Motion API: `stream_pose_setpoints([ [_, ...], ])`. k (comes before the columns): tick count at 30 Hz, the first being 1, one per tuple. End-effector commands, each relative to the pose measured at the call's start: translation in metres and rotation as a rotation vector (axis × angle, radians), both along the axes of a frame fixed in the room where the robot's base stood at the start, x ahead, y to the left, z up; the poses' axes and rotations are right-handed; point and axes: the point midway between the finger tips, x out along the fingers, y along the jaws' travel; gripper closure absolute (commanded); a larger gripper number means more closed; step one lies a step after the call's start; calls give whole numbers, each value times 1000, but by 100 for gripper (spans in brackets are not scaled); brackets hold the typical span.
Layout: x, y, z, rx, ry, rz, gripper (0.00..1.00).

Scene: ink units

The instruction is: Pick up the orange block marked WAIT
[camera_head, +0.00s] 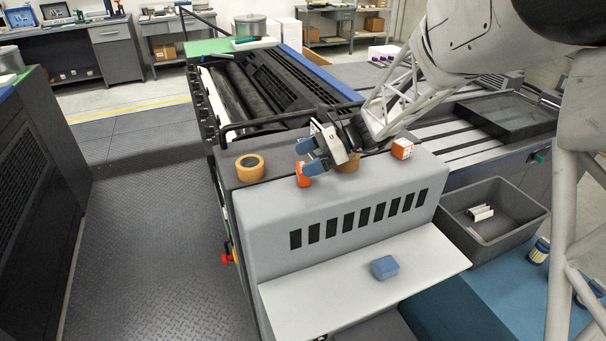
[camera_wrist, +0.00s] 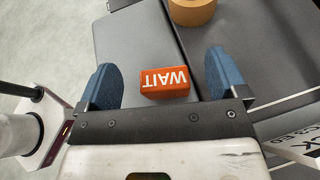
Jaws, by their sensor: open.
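The orange block marked WAIT (camera_wrist: 165,83) lies on the grey machine top in the wrist view, its white letters upside down. It sits between the two blue fingers of my gripper (camera_wrist: 159,64), with a clear gap on each side. In the head view my gripper (camera_head: 309,157) is open and tilted over the machine's top. An orange block (camera_head: 303,181) shows beside its blue fingertips, partly hidden by them; its marking cannot be read there, but its place fits the WAIT block.
A tan tape roll (camera_head: 250,168) stands left of my gripper, and another (camera_head: 346,164) is partly hidden behind it. An orange-and-white box (camera_head: 402,149) sits to the right. A blue block (camera_head: 384,267) lies on the white shelf (camera_head: 330,300). A grey bin (camera_head: 505,240) stands at right.

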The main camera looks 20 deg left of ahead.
Motion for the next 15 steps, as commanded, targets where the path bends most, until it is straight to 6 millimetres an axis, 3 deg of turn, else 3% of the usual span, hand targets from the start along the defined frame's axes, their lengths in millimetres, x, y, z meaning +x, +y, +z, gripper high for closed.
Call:
stream_pose_setpoints([
  [7, 0, 0, -29, -1, 4, 1, 8],
  [15, -14, 21, -40, 0, 1, 2, 8],
])
